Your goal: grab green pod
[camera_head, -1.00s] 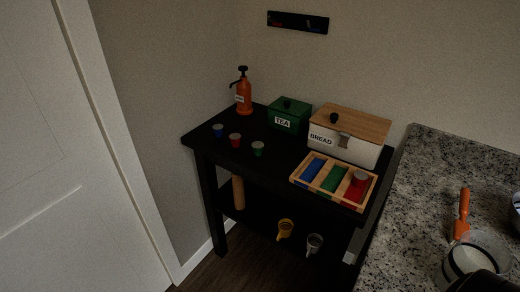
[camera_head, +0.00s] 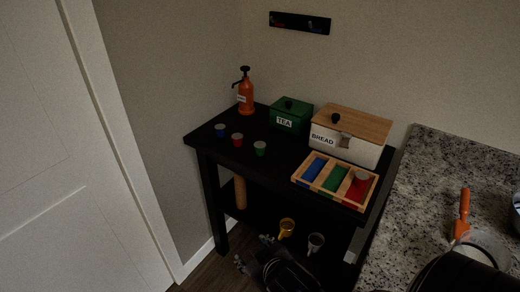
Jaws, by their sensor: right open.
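The green pod (camera_head: 260,148) is a small cup with a pale lid. It stands upright on the black table's top, near the front edge, at the right end of a short row of pods. My right gripper (camera_head: 254,252) is at the bottom of the view, in front of and lower in the picture than the pod. It is open, with its two fingers spread and nothing visible between them. It is well apart from the pod. My left gripper is not in view.
A red pod (camera_head: 237,140) and a blue pod (camera_head: 220,130) stand left of the green one. A wooden tray (camera_head: 299,181) with coloured compartments holds a pod in its red one. Behind are a tea box (camera_head: 291,116), bread box (camera_head: 345,149) and orange dispenser (camera_head: 245,98). Mugs (camera_head: 287,228) sit below.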

